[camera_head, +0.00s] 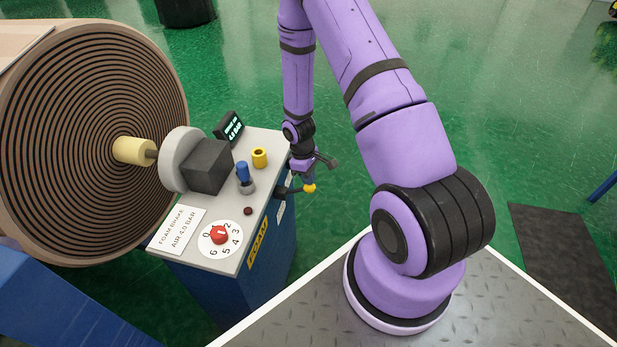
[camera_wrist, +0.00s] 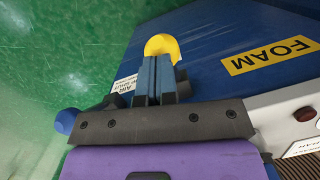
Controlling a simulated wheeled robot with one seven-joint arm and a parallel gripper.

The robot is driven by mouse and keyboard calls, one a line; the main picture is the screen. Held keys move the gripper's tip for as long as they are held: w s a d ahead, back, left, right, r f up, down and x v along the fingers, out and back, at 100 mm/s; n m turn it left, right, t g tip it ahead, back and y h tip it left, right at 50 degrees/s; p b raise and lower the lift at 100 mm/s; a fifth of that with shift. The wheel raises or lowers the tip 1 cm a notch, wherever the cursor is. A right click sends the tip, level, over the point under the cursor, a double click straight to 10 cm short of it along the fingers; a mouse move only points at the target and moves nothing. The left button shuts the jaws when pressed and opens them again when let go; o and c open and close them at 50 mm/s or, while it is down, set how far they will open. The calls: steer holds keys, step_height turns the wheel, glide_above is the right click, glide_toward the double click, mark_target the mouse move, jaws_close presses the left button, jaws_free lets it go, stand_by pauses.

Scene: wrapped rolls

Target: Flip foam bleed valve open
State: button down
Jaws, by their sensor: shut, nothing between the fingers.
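A dark lever with a yellow tip (camera_head: 309,188) sticks out from the right side of the blue cabinet. I take it for the foam bleed valve. The yellow tip also shows in the wrist view (camera_wrist: 162,44), right at the ends of my fingers. My gripper (camera_head: 308,178) points down at the tip with its blue fingers shut and nothing between them. In the wrist view my fingers (camera_wrist: 154,75) overlap the near part of the lever, so I cannot tell whether they touch it. A yellow FOAM label (camera_wrist: 270,56) is on the cabinet side.
The cabinet top (camera_head: 213,253) carries a red-pointer dial (camera_head: 219,234), a blue-topped knob (camera_head: 243,172), a yellow cap (camera_head: 260,157) and a small display (camera_head: 230,128). A large wound roll (camera_head: 75,140) stands at left. A blue ball (camera_wrist: 66,120) shows beside my gripper. Open green floor lies beyond.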

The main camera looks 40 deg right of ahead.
steer(key=shift+s+d+f, duration=0.4)
steer(key=shift+s+f, duration=0.1)
steer(key=shift+f, duration=0.15)
steer(key=shift+s+d+f, duration=0.1)
steer(key=shift+s+d, duration=0.05)
step_height(320, 180, down, 7)
steer(key=s+d+t+y, duration=0.1)
steer(key=s+t+y, duration=0.1)
steer(key=t+y, duration=0.3)
steer(key=shift+d+t, duration=0.3)
steer(key=shift+t, duration=0.6)
stand_by(0.3)
stand_by(0.3)
